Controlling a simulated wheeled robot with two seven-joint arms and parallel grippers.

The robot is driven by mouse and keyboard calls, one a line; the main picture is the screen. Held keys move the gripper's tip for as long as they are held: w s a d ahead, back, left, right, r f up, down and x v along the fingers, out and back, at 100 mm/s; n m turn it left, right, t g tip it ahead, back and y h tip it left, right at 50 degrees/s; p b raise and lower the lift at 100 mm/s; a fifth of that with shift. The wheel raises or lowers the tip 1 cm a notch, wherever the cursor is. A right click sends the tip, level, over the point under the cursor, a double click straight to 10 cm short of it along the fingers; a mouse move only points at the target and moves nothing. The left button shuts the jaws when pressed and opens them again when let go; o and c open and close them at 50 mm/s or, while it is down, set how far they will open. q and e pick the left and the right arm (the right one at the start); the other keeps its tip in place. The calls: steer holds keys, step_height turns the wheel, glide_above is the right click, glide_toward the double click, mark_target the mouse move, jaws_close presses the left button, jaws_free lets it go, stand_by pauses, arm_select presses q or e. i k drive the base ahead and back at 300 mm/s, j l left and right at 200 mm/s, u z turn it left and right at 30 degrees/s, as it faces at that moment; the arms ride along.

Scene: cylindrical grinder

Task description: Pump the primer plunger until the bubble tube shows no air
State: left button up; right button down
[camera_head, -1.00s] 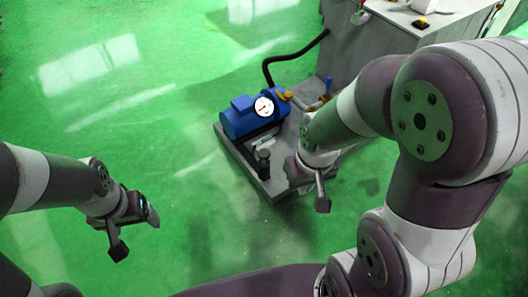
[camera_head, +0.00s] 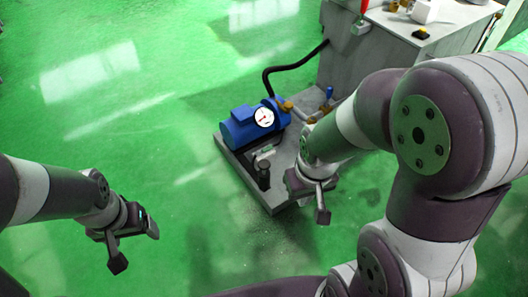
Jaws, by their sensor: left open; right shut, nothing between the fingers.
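The blue pump (camera_head: 243,128) with a round white gauge (camera_head: 264,117) stands on a grey base plate (camera_head: 283,165) on the floor. A short dark upright cylinder (camera_head: 263,176), which looks like the primer plunger, stands at the plate's front. A small pale tube-like part (camera_head: 264,153) lies behind it, possibly the bubble tube; whether it holds air is too small to tell. My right gripper (camera_head: 320,205) is shut and empty, to the right of the dark cylinder and apart from it, over the plate's right edge. My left gripper (camera_head: 131,249) is open and empty, well left of the plate over bare floor.
A black hose (camera_head: 268,78) runs from the pump up to a grey machine cabinet (camera_head: 365,55) behind. Valve fittings with a blue handle (camera_head: 329,92) stand beside the pump. My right arm covers the area right of the plate. Green floor (camera_head: 150,150) is clear to the left.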

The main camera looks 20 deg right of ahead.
mark_target(264, 165)
steer(key=i+j+z, duration=0.2)
steer(key=i, duration=0.25)
steer(key=i+j+z, duration=0.2)
steer(key=i, duration=0.25)
steer(key=i+j+z, duration=0.2)
steer(key=i, duration=0.2)
